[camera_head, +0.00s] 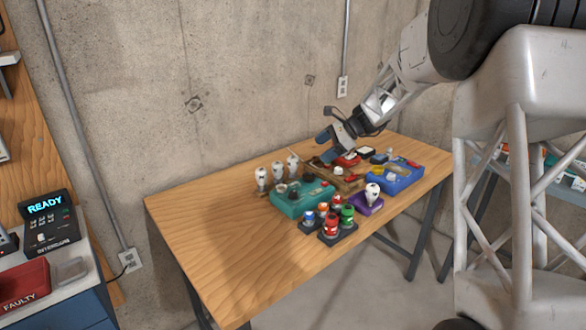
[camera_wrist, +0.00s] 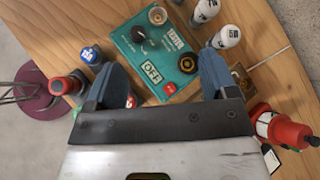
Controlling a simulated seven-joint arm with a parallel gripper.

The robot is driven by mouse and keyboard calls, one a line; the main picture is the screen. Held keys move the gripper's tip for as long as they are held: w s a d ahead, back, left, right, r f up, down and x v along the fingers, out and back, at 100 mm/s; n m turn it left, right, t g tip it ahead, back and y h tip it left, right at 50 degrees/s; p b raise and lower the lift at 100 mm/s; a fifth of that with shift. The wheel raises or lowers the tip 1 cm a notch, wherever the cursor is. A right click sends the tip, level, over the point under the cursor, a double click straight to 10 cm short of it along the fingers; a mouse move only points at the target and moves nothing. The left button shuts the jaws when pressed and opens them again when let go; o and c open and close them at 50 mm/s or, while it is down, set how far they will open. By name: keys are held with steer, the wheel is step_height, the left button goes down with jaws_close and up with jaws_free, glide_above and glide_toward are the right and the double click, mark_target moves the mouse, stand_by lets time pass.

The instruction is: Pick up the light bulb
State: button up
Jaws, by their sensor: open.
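White light bulbs stand upright in a row at the back left of the wooden table, one of them the leftmost bulb (camera_head: 262,177). Another white bulb (camera_head: 372,191) sits on a purple base nearer the front right. In the wrist view two white bulbs, one of them the nearer bulb (camera_wrist: 226,38), lie beyond my right finger at the upper right. My gripper (camera_head: 325,147) is above the back middle of the table, to the right of the bulb row. In the wrist view its blue fingers (camera_wrist: 164,75) are wide apart with nothing held between them.
A teal box (camera_head: 301,197) with an OFF label stands in front of the row. A blue box (camera_head: 397,176) is at the right. Red, green and blue-topped items stand in dark trays (camera_head: 338,234) at the front. The table's left part (camera_head: 200,225) is clear.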

mark_target(294, 162)
steer(key=w+a+f+m+y, duration=0.1)
steer(key=w+a+f+m, duration=0.1)
steer(key=w+f, duration=0.3)
steer(key=w+a+f+m+y, duration=0.2)
steer(key=w+f, duration=0.4)
steer(key=w, duration=0.4)
steer(key=shift+w+a+m+t, duration=0.2)
steer(key=shift+w+m+t, duration=0.1)
steer(key=shift+a+f, duration=0.1)
steer(key=shift+f, duration=0.05)
steer(key=shift+x, duration=1.15)
steer(key=shift+s+a+f, duration=0.1)
steer(key=shift+a, duration=0.05)
steer(key=shift+x, duration=2.45)
steer(key=shift+s, duration=0.1)
steer(key=shift+c, duration=0.4)
steer(key=c, duration=0.9)
